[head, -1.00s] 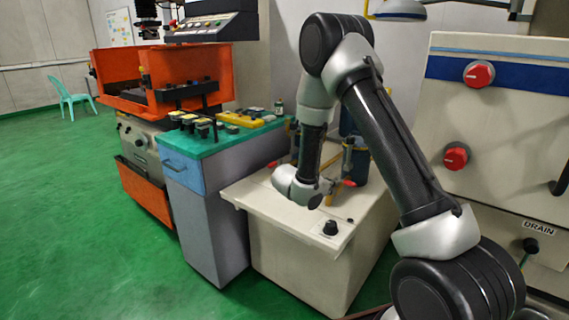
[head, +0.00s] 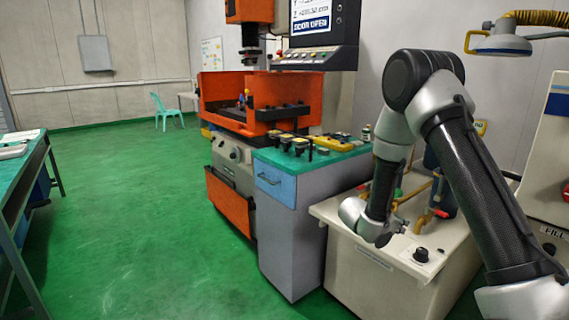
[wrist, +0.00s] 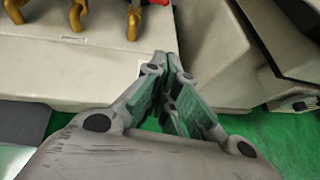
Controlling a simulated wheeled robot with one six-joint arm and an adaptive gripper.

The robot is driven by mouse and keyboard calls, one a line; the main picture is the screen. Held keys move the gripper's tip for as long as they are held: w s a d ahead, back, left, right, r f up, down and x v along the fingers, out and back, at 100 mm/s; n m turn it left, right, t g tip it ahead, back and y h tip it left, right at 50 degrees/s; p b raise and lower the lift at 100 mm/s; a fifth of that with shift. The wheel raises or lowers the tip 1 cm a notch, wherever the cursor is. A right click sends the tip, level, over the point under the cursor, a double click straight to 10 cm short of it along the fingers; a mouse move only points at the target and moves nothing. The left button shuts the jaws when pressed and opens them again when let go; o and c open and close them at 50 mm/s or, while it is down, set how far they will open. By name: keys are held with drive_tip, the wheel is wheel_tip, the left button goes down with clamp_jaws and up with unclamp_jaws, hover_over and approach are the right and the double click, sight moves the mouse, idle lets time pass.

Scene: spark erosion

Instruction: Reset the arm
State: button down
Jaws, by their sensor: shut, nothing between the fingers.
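My arm rises at the right of the head view and bends down over the cream tank unit (head: 345,215). My gripper is not clearly visible in the head view, where the wrist end hangs low near the unit's top. In the wrist view my gripper (wrist: 165,58) is shut, its fingertips together and nothing between them. The side of the cream unit (wrist: 125,60) shows behind the fingers.
A grey cabinet with a green top (head: 310,160) stands left of the cream unit. The orange machine (head: 290,90) is behind it. A work table (head: 30,165) is at the far left. Green floor (head: 140,220) between them is clear. Brass pipes (wrist: 78,14) rise from the unit.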

drive_tip(key=s+d+r+m+g+y, duration=0.1)
drive_tip(key=s+d+r+m+g, duration=0.25)
drive_tip(key=s+m, duration=0.5)
drive_tip(key=s+d+r+m+g+y, duration=0.15)
drive_tip(key=s+r+m+g, duration=0.3)
drive_tip(key=s, duration=0.65)
drive_tip(key=s+a+r+m+t+y, duration=0.3)
drive_tip(key=s+r+m+y, duration=0.1)
drive_tip(key=s+r, duration=0.4)
drive_tip(key=s+a+r+m+t+y, duration=0.3)
drive_tip(key=s+r+m, duration=0.3)
drive_tip(key=s+r, duration=0.3)
drive_tip(key=shift+a+r+m+y, duration=0.3)
drive_tip(key=shift+a+r+y, duration=0.05)
drive_tip(key=shift+a+y, duration=0.45)
drive_tip(key=shift+d, duration=0.1)
